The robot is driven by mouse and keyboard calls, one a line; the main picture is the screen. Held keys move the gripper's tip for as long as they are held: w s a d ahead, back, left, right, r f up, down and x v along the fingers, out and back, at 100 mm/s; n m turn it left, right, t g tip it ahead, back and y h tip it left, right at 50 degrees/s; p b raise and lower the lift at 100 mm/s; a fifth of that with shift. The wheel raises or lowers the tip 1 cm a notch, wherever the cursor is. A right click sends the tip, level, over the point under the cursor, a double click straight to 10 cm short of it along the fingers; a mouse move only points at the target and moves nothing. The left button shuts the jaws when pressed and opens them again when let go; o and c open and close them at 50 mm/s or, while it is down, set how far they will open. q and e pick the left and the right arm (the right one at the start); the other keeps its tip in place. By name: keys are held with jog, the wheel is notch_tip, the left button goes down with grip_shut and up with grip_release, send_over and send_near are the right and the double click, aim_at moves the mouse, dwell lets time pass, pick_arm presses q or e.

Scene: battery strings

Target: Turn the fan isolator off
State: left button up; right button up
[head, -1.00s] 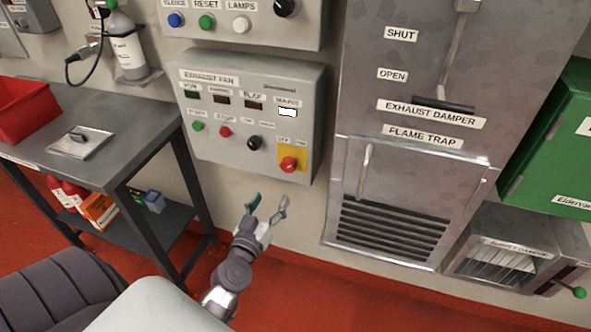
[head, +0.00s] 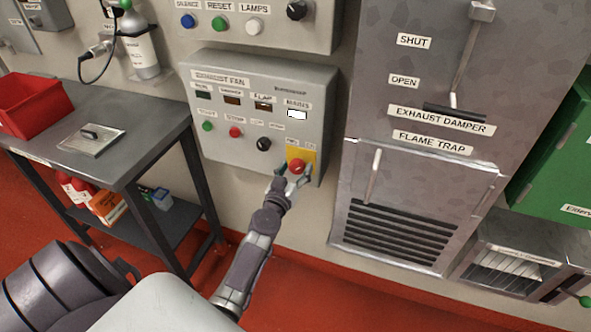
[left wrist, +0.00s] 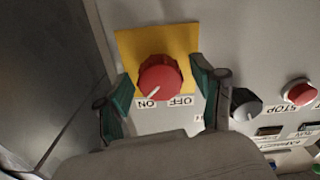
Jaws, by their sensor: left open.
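The fan isolator is a red rotary knob (head: 297,166) on a yellow plate (head: 311,157), at the lower right of the grey exhaust fan panel (head: 222,150). In the left wrist view the knob (left wrist: 160,76) appears upside down, and its white mark points towards the ON label (left wrist: 148,104), with the OFF label (left wrist: 181,101) beside it. My left gripper (head: 293,173) is open at the knob. In the wrist view its green-padded fingers stand on either side of the knob, apparently with small gaps. My right gripper is in neither view.
A dark selector (left wrist: 245,104) and a red stop button (left wrist: 300,92) sit close beside one finger. A steel flame trap cabinet (head: 415,205) stands right of the panel. A grey bench (head: 150,125) with a red bin (head: 35,106) stands left.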

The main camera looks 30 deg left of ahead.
pick_arm(q)
jog(key=c, duration=1.1)
jog(key=shift+n, duration=0.3)
jog(key=n, duration=0.3)
jog(key=shift+n, duration=0.4)
jog(key=n, duration=0.4)
jog(key=shift+n, duration=0.3)
jog(key=n, duration=0.8)
jog(key=shift+f+n, duration=0.1)
jog(key=shift+n, duration=0.5)
